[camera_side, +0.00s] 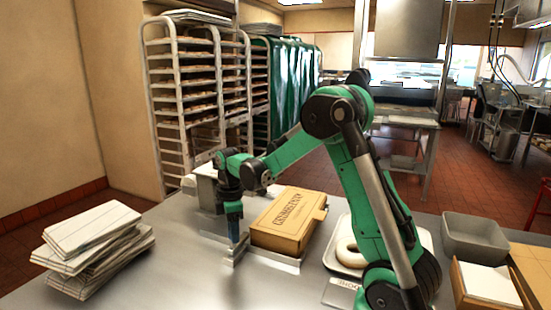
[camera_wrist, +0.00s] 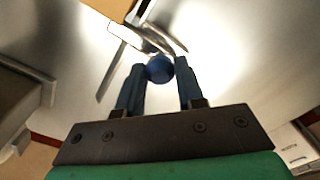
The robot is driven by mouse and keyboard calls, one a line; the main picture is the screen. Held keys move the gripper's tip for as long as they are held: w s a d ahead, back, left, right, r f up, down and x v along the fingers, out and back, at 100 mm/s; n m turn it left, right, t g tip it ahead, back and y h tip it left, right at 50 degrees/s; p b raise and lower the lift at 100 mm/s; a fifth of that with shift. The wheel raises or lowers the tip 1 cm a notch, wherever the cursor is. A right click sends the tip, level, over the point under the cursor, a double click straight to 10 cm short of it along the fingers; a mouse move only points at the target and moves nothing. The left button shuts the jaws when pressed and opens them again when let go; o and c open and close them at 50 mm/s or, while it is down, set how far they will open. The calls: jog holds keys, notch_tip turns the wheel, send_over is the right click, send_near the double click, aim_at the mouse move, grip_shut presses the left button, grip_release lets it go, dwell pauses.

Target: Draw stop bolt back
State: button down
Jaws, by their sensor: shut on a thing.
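My gripper (camera_wrist: 160,72) has its two blue fingers on either side of a round dark blue knob (camera_wrist: 159,69), which I take to be the stop bolt's knob, and is shut on it. A metal bracket (camera_wrist: 139,37) with thin bright strips lies just beyond the knob in the wrist view. In the side view my gripper (camera_side: 236,240) points down at the metal fixture (camera_side: 274,257) on the steel table, in front of the left end of a tan lettered box (camera_side: 290,222). The knob is hidden there by the fingers. How far the bolt is drawn cannot be told.
A white tray (camera_side: 331,256) with a ring-shaped doughnut (camera_side: 351,251) stands right of the box. A stack of flat white cartons (camera_side: 92,240) is at the left. A grey bin (camera_side: 474,238) stands at the right. The steel table (camera_side: 185,270) is clear at front left.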

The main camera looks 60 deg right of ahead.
jog(key=shift+a, duration=1.3)
jog(key=c, duration=0.5)
grip_release()
jog(key=shift+c, duration=0.2)
notch_tip(320, 180, up, 6)
jog(key=shift+f, duration=0.2)
